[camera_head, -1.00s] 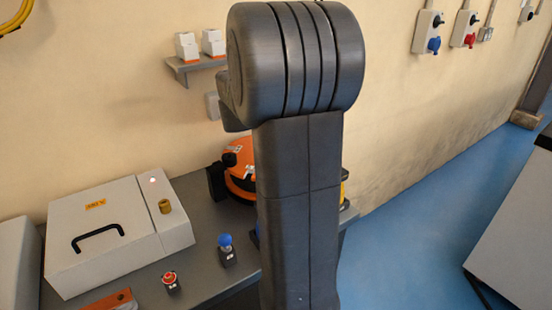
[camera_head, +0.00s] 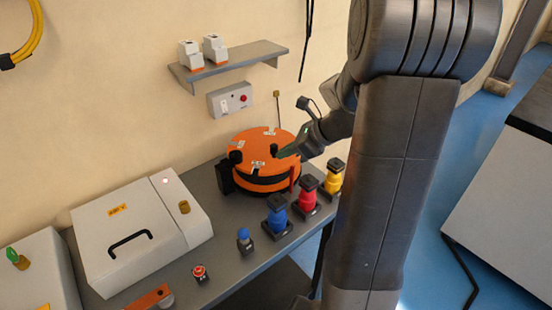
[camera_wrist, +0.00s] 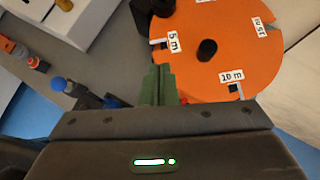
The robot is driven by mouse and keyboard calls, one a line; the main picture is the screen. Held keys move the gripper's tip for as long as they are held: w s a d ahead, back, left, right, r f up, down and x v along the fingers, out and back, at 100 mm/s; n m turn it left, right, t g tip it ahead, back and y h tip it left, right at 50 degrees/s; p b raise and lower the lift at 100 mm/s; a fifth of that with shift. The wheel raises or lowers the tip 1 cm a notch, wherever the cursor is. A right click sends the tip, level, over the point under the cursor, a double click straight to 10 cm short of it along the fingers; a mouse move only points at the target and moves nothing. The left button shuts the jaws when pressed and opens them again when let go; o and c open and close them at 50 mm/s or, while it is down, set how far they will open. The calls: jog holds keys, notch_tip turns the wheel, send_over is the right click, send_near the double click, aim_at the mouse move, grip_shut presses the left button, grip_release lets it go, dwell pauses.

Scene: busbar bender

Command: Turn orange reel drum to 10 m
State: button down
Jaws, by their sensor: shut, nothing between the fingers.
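The orange reel drum (camera_head: 262,148) sits on the grey bench, its flat orange top facing up with a dark knob (camera_wrist: 207,50) at the centre. In the wrist view the drum top (camera_wrist: 225,75) carries white labels, among them "5 m" (camera_wrist: 173,40) and "10 m" (camera_wrist: 231,77); another label at the upper right is hard to read. A black block (camera_wrist: 152,12) stands at the drum's edge near the "5 m" label. My gripper (camera_wrist: 158,80) is shut and empty, its green fingers over the drum's near edge, below the "5 m" label. Contact cannot be told.
Blue (camera_head: 277,214), red (camera_head: 307,193) and yellow (camera_head: 333,177) connectors stand along the bench's front edge. A grey-white box (camera_head: 140,232) with a black handle is on the left. A wall shelf (camera_head: 228,64) and control box (camera_head: 230,100) are behind the drum.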

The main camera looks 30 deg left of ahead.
aim_at(245, 168)
jog(key=x, duration=0.9)
jog(key=shift+s+a+f+p, duration=0.2)
jog(key=shift+s+f+p, duration=0.1)
jog(key=shift+s, duration=0.05)
jog(key=shift+s+a+m+t, duration=0.3)
jog(key=shift+a+m+t, duration=0.1)
jog(key=shift+a+m, duration=0.25)
jog(key=shift+s+a+p, duration=0.15)
jog(key=shift+a+p, duration=0.3)
jog(key=shift+a, duration=0.4)
jog(key=shift+r, duration=0.1)
